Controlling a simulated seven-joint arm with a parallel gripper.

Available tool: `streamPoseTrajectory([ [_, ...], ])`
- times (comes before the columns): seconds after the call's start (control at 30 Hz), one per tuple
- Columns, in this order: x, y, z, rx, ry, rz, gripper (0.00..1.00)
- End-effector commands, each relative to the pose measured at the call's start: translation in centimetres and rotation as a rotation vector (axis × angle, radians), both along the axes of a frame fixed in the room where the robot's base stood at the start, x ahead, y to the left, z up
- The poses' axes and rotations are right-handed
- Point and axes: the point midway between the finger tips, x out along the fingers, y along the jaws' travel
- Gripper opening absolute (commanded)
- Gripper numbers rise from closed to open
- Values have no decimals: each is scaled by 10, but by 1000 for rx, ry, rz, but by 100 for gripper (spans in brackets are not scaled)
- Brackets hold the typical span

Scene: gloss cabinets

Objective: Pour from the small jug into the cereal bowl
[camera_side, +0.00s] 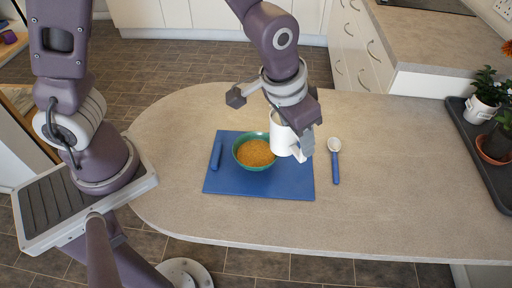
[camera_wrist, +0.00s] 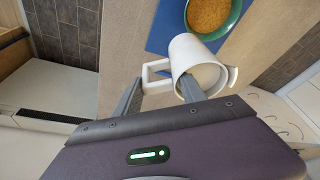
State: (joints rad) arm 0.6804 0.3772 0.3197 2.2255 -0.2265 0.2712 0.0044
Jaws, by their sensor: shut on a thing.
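The small white jug (camera_side: 283,138) is held above the right part of the blue mat, beside the bowl in the side view. It also shows in the wrist view (camera_wrist: 188,52), with its squared handle to the left. My gripper (camera_wrist: 160,84) is shut on the jug near its handle, one finger overlapping the mouth and the other at the handle. The pale inside of the jug shows, but I cannot tell how full it is. The green cereal bowl (camera_side: 238,158) holds orange-brown cereal (camera_side: 256,153).
The bowl stands on a blue mat (camera_side: 235,184). A blue-handled spoon (camera_side: 336,165) lies right of the mat, and a blue item (camera_side: 216,155) lies on its left. A dark tray (camera_side: 480,165) with potted plants is at the far right. The counter (camera_side: 400,160) between is clear.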

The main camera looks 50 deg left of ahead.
Motion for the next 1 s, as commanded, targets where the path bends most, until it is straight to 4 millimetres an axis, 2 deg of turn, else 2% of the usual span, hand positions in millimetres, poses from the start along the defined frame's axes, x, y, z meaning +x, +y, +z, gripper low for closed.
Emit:
streamPoseTrajectory([
  [0.1, -31, -8, 2, -1, 0, -110, 0],
  [0.2, -51, -13, 2, -1, 1, -183, 0],
  [0.43, -86, -17, 2, 1, 1, -314, 0],
  [0.77, -84, -16, -49, 3, 9, -304, 0],
  [1.0, -84, -16, -97, 2, 11, -303, 0],
])
